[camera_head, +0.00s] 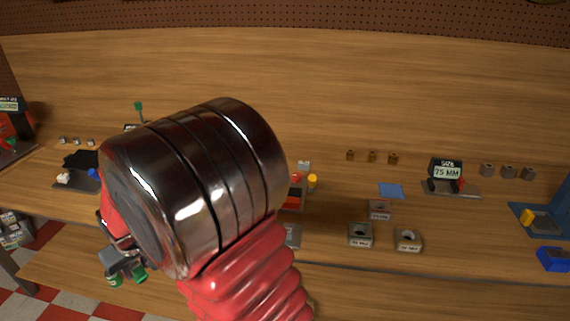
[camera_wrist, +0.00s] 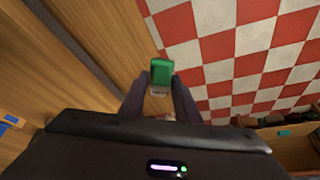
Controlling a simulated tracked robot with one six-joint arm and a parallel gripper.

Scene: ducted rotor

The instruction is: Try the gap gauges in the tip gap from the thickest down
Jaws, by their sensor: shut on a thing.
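My gripper (camera_wrist: 160,88) is shut on a small block with a green top (camera_wrist: 162,70) and a grey lower part, seen between its two dark fingers in the wrist view. In that view the block is over the bench's front edge and the checkered floor. In the head view the gripper end (camera_head: 120,255) is at the lower left, partly hidden by my arm, with green pieces (camera_head: 138,273) at its tip. I cannot tell whether the held block is a gap gauge. No tip gap or rotor can be made out; my arm covers much of the bench.
The wooden bench (camera_head: 470,215) holds a sign reading 75 MM (camera_head: 446,170), a grey block with a hole (camera_head: 360,234), another such block (camera_head: 408,240), a blue square (camera_head: 391,190) and a blue bin (camera_head: 553,258). A green-topped upright piece (camera_head: 139,107) stands behind my arm.

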